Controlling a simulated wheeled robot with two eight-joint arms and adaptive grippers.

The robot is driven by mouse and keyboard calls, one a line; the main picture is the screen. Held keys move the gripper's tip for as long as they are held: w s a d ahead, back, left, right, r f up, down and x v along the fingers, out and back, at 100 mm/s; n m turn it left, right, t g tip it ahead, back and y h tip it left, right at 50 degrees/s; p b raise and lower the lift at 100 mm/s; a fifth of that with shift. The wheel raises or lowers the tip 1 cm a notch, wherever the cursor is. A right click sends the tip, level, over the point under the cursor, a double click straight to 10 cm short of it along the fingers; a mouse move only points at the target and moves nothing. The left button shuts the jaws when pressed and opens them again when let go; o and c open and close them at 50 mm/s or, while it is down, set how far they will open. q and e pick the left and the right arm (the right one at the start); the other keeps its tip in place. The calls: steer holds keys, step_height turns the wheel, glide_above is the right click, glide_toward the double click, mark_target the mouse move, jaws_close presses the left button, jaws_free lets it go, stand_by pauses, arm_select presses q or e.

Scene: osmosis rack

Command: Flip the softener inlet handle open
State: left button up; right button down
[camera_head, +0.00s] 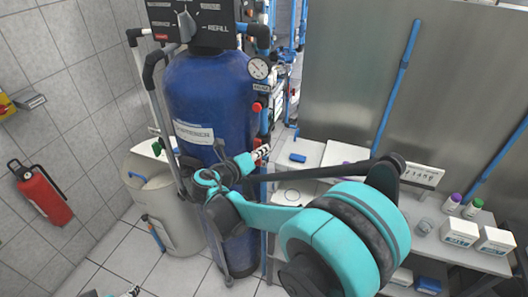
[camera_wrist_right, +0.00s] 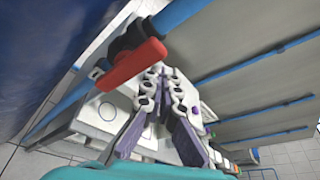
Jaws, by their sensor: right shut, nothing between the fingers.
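The blue softener tank (camera_head: 205,95) stands upright, with a dark control head (camera_head: 195,20) on top. In the right wrist view a red handle (camera_wrist_right: 130,65) sits on a black valve (camera_wrist_right: 125,42) on a blue pipe (camera_wrist_right: 180,15). In the head view a small red part (camera_head: 257,107) shows on the pipework right of the tank. My right gripper (camera_head: 263,152) is shut and empty in front of the tank's right side. Its fingertips (camera_wrist_right: 160,70) are close below the red handle; I cannot tell if they touch. A tip of my left gripper (camera_head: 132,292) shows at the bottom edge.
A round gauge (camera_head: 259,68) is on the pipework above. A beige brine tank (camera_head: 165,215) stands left of the softener. A bench (camera_head: 455,255) with small boxes and bottles is at the right. A red extinguisher (camera_head: 42,193) hangs on the left wall.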

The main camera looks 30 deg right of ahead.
arm_select(q)
steer(key=shift+s+d+r, duration=0.1)
steer(key=shift+r, duration=0.05)
arm_select(e)
steer(key=shift+w+a+r, duration=0.2)
steer(key=shift+w+r, duration=0.05)
steer(key=shift+w, duration=0.05)
stand_by(0.5)
